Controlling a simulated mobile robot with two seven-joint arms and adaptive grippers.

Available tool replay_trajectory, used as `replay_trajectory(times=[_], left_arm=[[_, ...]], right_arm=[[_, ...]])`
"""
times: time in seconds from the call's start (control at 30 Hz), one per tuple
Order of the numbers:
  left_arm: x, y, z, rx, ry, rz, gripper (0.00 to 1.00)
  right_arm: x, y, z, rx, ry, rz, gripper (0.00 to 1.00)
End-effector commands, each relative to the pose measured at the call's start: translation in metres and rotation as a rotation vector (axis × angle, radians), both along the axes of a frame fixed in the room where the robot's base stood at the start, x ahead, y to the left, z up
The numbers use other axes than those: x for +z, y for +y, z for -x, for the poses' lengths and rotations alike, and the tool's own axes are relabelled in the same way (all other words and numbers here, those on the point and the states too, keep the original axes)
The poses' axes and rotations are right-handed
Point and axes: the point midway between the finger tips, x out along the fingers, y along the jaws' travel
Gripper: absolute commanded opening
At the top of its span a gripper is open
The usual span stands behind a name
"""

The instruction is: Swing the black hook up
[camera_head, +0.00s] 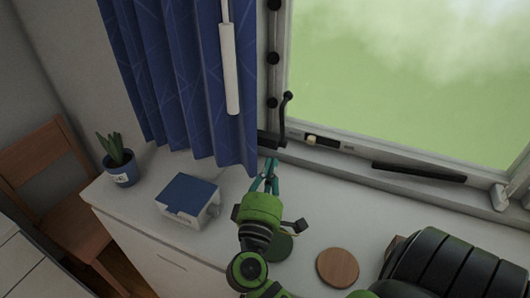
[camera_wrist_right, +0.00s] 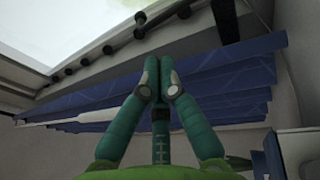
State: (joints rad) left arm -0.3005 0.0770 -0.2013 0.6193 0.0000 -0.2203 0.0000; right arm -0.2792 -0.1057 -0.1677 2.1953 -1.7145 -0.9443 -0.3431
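The black hook (camera_head: 284,118) is a thin curved handle at the lower left corner of the window frame. It stands up from a dark mount, with a round knob at its top end. My right gripper (camera_head: 271,164), with teal fingers, is just below and left of the hook, in front of the curtain's lower edge. In the right wrist view its fingers (camera_wrist_right: 159,68) are together with nothing visible between them. The gripper appears apart from the hook. Dark rods and knobs show beyond the fingertips there; I cannot tell which is the hook. My left gripper is not in view.
A blue curtain (camera_head: 185,75) hangs left of the window. A blue-and-white box (camera_head: 187,201) and a potted plant (camera_head: 120,168) stand on the white counter. A round wooden disc (camera_head: 337,268) lies near the front. A black bar (camera_head: 418,172) lies along the window's lower frame.

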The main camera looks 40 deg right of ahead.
Motion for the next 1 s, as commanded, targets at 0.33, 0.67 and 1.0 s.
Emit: replay_trajectory(times=[0.33, 0.67, 1.0], left_arm=[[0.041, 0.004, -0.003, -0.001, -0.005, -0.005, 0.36], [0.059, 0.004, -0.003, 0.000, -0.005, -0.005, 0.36], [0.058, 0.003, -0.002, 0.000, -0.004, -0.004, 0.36]], right_arm=[[0.021, -0.058, -0.047, 0.001, 0.000, 0.004, 0.00], [0.024, -0.086, -0.070, 0.002, 0.000, 0.001, 0.00], [0.023, -0.088, -0.071, 0.002, 0.000, 0.000, 0.00]])
